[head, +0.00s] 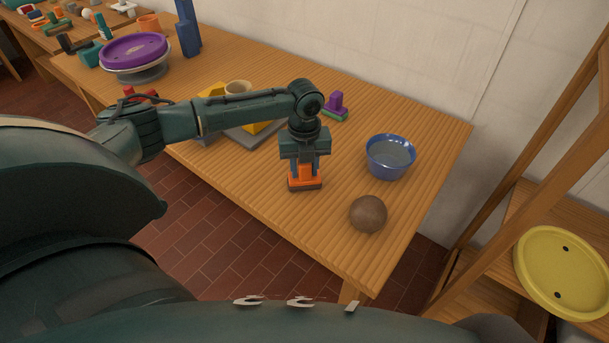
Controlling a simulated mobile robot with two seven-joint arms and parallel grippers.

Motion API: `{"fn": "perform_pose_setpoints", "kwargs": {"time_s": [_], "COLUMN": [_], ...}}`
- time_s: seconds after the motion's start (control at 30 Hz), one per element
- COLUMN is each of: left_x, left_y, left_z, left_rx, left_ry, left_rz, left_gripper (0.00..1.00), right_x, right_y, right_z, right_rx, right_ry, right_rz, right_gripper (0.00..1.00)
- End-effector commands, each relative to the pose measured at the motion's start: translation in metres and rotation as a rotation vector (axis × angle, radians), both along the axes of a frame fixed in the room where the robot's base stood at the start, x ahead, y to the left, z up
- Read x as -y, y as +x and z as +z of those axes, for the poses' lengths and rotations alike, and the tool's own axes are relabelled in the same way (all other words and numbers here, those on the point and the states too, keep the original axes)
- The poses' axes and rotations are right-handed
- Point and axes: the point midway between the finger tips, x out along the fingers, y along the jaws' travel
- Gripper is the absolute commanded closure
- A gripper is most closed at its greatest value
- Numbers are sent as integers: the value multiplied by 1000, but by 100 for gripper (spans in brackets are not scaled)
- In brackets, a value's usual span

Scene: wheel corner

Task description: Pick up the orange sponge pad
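The orange sponge pad (305,183) sits near the front edge of the wooden table, with an orange upper part and a dark underside. It appears to rest on the tabletop. My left gripper (305,168) points down right over it, its fingers on either side of the raised orange middle part. I cannot tell whether the fingers press on it or stand slightly apart. The gripper body hides the top of the pad. My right gripper is not in view.
A brown ball (368,214) and a blue bowl (390,158) stand to the right on the table (430,150). A purple-and-green block (336,106) lies behind. A grey tray (255,136) with yellow pieces is left, partly under my arm. A yellow disc (562,270) lies on a right-hand shelf.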

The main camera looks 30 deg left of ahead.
Motion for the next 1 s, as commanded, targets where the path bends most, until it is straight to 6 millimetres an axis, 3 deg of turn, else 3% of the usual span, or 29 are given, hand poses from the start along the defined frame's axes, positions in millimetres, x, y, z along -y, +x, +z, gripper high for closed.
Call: {"fn": "perform_pose_setpoints", "kwargs": {"time_s": [0.4, 0.63, 1.0], "left_x": [0, 0, 0], "left_y": [0, 1, 1], "left_z": [1, 5, 73], "left_rx": [1, 2, 4], "left_ry": [0, -1, -2], "left_rz": [0, 1, 0], "left_gripper": [100, 100, 100], "right_x": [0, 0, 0], "right_y": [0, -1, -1], "right_z": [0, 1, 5], "right_rx": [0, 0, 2], "right_ry": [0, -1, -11], "right_rz": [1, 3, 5], "right_gripper": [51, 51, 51]}}
